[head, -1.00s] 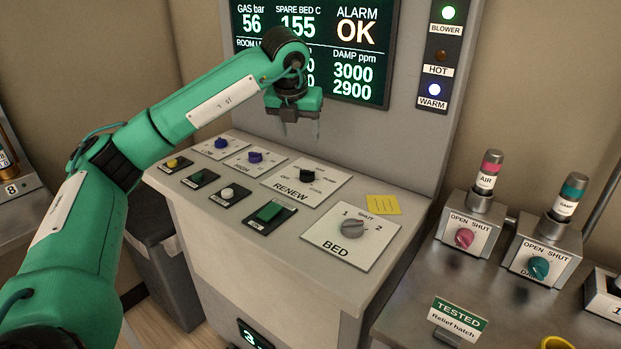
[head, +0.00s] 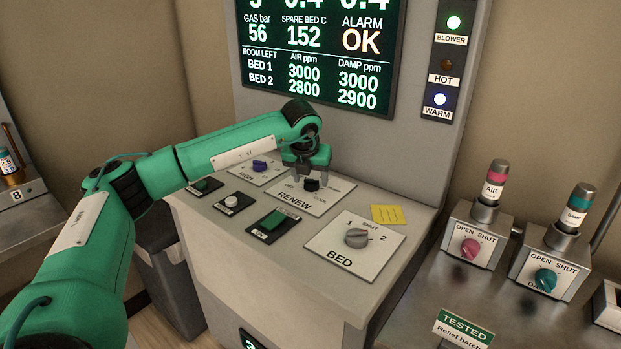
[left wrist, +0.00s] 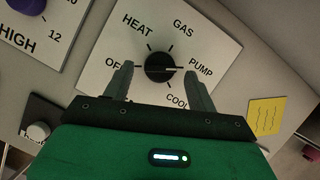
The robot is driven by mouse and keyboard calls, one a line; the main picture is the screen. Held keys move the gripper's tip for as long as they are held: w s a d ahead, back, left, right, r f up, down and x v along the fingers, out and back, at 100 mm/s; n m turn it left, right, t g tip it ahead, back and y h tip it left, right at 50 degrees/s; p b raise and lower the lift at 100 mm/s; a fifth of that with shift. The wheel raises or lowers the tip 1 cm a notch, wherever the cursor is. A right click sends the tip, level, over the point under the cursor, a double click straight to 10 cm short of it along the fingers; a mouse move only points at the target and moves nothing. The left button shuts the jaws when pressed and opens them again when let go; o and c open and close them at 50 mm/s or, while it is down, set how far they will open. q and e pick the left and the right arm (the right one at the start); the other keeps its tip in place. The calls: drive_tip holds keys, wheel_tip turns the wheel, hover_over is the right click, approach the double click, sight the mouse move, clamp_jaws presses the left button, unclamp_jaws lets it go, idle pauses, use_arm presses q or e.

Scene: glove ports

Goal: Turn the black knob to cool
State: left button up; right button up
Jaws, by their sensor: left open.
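The black knob (head: 312,185) sits on the white RENEW panel (head: 292,204) in the head view. In the left wrist view the knob (left wrist: 160,68) has the labels OFF, HEAT, GAS, PUMP and COOL around it. Its pale pointer line points right, toward PUMP; COOL is at the lower right. My left gripper (head: 312,177) is open above the knob. In the left wrist view its fingers (left wrist: 160,72) stand on either side of the knob, with gaps visible. I cannot tell how far above the panel the fingertips are. My right gripper is not in view.
A blue knob (head: 260,166) is left of the RENEW panel. The green button (head: 274,220) and grey BED knob (head: 357,238) are nearer the front. A yellow note (head: 387,214) lies at the right. The upright display (head: 320,60) stands behind.

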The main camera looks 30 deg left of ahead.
use_arm(q)
drive_tip(key=shift+w+a+f, duration=0.1)
drive_tip(key=shift+w+f, duration=0.1)
drive_tip(key=shift+f, duration=0.35)
drive_tip(key=c, duration=1)
